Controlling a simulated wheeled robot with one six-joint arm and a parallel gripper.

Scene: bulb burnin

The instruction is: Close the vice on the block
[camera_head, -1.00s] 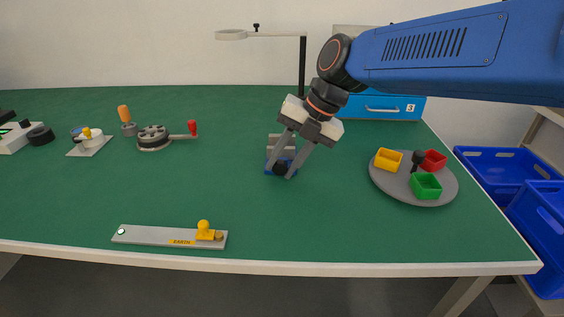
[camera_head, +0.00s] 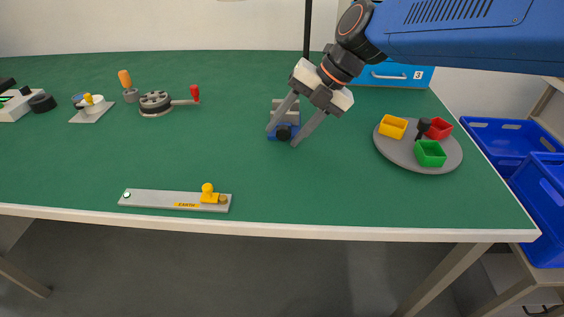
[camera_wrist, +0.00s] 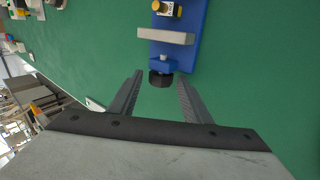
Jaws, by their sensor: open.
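The vice has a blue base (camera_wrist: 197,35), a grey jaw plate (camera_wrist: 165,36) and a black knob (camera_wrist: 160,79) on its near end. In the head view the vice (camera_head: 291,109) stands mid-table, partly hidden behind my fingers. A small grey and yellow piece (camera_wrist: 167,8), perhaps the block, shows beyond the jaw plate at the wrist view's top edge; I cannot tell whether the jaws touch it. My gripper (camera_head: 282,138) is open and empty, its fingers at either side of the knob. In the wrist view the fingertips (camera_wrist: 160,80) flank the knob with gaps.
A grey round tray (camera_head: 398,153) with yellow, red and green bins lies to the right. A grey bar (camera_head: 150,198) marked EARTH lies near the front edge. A crank-handled device (camera_head: 156,102) stands left. A blue drawer box (camera_head: 397,75) is behind. Green table around the vice is clear.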

